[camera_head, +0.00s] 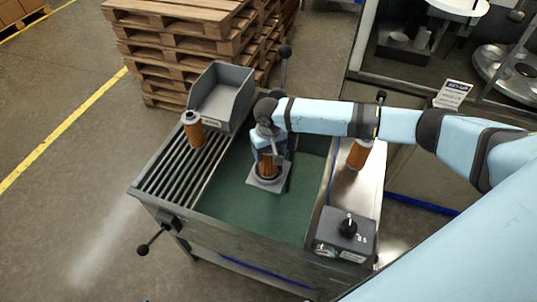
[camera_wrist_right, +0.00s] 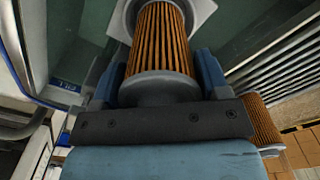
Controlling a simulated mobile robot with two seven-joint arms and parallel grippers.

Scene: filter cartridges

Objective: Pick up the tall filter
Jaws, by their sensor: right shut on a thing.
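Three orange pleated filters with grey end caps show in the head view. One filter (camera_head: 267,166) stands upright on a pale square plate (camera_head: 268,185) in the middle of the green bench surface. My right gripper (camera_head: 267,150) comes down over it from above and is shut on its upper part. In the right wrist view the held filter (camera_wrist_right: 163,38) sits between the two blue fingers, with its lower end at the pale plate. A second filter (camera_head: 194,130) stands on the slatted rack at the left. A third filter (camera_head: 357,154) stands on the metal ledge at the right, partly behind my arm. My left gripper is out of view.
A grey open bin (camera_head: 221,97) stands at the rack's back end. A control box (camera_head: 346,233) with a black knob sits at the front right. The green surface (camera_head: 232,205) in front of the held filter is clear. Stacked pallets (camera_head: 185,45) stand behind the bench.

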